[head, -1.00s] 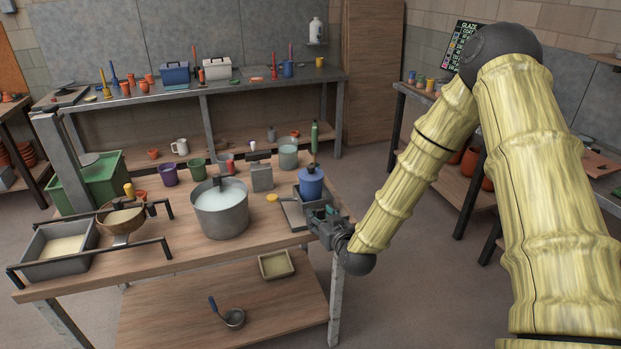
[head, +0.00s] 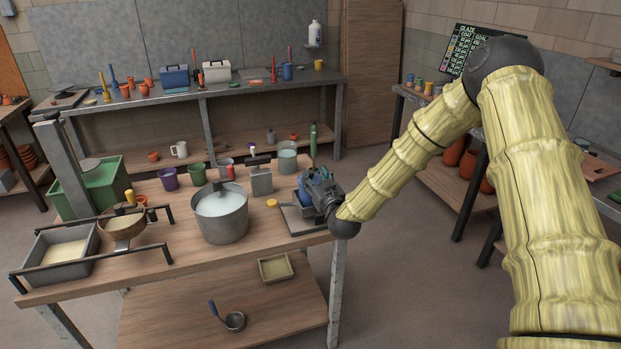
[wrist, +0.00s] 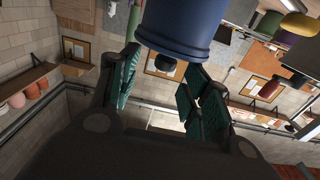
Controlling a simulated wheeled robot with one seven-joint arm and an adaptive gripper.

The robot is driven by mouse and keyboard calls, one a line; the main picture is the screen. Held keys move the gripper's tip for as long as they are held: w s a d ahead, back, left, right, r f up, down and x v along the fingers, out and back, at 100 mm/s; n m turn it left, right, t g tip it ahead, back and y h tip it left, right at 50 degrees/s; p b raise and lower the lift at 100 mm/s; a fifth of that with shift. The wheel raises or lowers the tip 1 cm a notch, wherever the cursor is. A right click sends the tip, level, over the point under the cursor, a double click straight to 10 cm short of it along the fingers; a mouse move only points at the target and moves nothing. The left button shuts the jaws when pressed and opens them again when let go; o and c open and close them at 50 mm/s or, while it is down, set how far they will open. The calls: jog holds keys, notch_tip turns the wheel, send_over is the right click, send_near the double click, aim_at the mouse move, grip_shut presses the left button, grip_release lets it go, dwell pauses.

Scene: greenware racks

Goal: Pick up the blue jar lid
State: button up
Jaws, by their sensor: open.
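The blue jar lid (wrist: 176,47) caps a blue jar (wrist: 180,20) at the top of the wrist view, which shows the scene upside down. Its dark knob (wrist: 168,65) lies between my gripper's two teal-padded fingers in the picture. My gripper (wrist: 160,75) is open, with a finger on each side of the knob. I cannot see a finger touching it. In the head view my gripper (head: 318,184) covers most of the jar, at the right end of the table. Only a bit of blue (head: 303,190) shows beside it.
A grey pot of pale liquid (head: 221,222) stands to the left on the wooden table (head: 180,255). The table's right edge is close.

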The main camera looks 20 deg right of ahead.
aim_at(312, 174)
jog(key=shift+w+a+p, duration=0.15)
jog(key=shift+w+p, duration=0.3)
jog(key=shift+w, duration=0.6)
jog(key=shift+w+a+p, duration=0.1)
jog(key=shift+w+p, duration=0.3)
jog(key=shift+w, duration=0.6)
jog(key=shift+f, duration=0.1)
jog(key=c, duration=1)
